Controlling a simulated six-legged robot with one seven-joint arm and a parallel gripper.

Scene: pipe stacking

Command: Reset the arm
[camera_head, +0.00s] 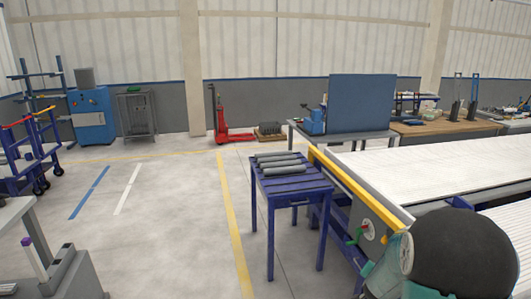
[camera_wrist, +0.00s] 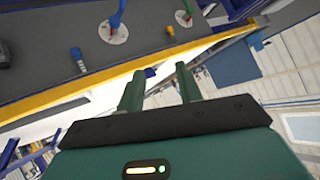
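My gripper (camera_wrist: 160,90) shows in the wrist view with its two green fingers apart and nothing between them. Beyond the fingers are a yellow edge and part of a conveyor frame, seen tilted. In the head view part of my arm shows at the lower right, in front of the conveyor, and the fingers cannot be made out there. Several grey pipes (camera_head: 280,163) lie side by side on a blue table (camera_head: 295,184) in the middle of the head view, well apart from my arm.
A conveyor (camera_head: 430,160) with a yellow edge (camera_head: 355,188) runs along the right, close to my arm. A red pallet jack (camera_head: 222,120) and a blue cabinet (camera_head: 92,115) stand at the back. A blue cart (camera_head: 32,150) stands at left. Floor left of the blue table is clear.

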